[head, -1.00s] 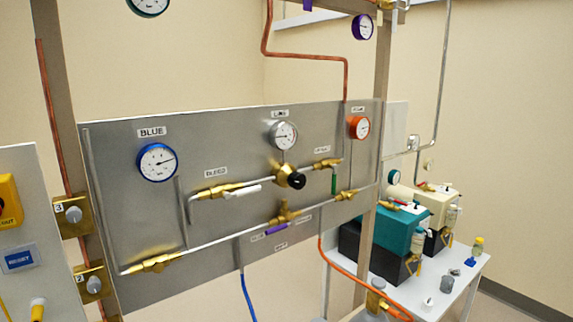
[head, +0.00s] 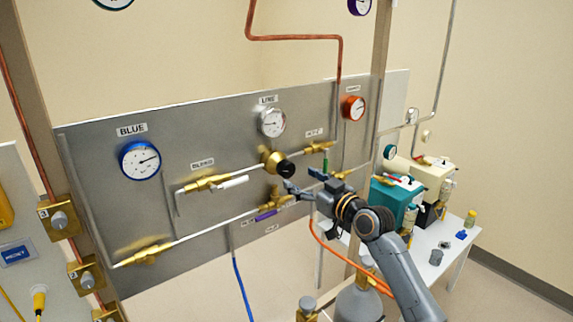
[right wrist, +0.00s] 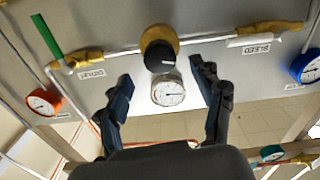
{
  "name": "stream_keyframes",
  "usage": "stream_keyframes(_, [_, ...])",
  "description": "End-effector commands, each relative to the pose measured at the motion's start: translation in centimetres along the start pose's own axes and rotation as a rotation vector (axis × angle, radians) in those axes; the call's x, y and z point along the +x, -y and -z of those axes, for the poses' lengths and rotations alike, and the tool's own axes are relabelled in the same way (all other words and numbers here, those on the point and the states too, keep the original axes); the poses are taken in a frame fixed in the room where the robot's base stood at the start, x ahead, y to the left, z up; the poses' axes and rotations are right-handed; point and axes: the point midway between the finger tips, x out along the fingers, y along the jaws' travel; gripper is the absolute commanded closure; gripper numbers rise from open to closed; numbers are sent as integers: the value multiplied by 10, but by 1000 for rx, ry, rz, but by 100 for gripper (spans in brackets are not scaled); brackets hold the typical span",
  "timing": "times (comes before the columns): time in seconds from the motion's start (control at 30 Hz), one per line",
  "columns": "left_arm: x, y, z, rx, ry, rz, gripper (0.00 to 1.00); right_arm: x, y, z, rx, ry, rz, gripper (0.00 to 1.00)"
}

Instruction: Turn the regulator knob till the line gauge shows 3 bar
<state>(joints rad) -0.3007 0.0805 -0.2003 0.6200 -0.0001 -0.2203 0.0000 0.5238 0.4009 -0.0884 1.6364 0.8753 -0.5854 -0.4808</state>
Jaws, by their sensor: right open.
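The regulator has a black knob (head: 285,169) on a brass body (head: 271,158) in the middle of the steel panel. The round white line gauge (head: 272,122) sits above it under a LINE label; its digits are too small to read. My right gripper (head: 304,180) is open, just right of and below the knob. In the right wrist view, the picture is upside down: the knob (right wrist: 159,62) and the line gauge (right wrist: 168,91) show between the two spread fingers (right wrist: 161,73). The fingers look apart from the knob. My left gripper is not in view.
A blue gauge (head: 140,160) is at left and an orange gauge (head: 352,107) at right. The white bleed handle (head: 231,183), green outlet handle (head: 325,163) and purple handle (head: 266,215) are close to the knob. A table with pumps (head: 395,195) stands at right.

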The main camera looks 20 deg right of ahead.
Motion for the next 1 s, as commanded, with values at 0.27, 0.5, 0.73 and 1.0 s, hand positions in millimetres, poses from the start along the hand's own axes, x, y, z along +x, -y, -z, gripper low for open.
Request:
stream_keyframes(0.27, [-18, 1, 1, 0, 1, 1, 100, 51, 0, 2, 3, 0, 0, 33])
stream_keyframes(0.5, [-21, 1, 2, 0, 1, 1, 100, 68, 0, 0, 1, 1, 0, 33])
stream_keyframes(0.73, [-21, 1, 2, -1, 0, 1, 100, 70, 0, -1, -1, 1, -1, 33])
stream_keyframes(1.0, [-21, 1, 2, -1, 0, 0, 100, 70, 0, -1, 0, 1, -1, 72])
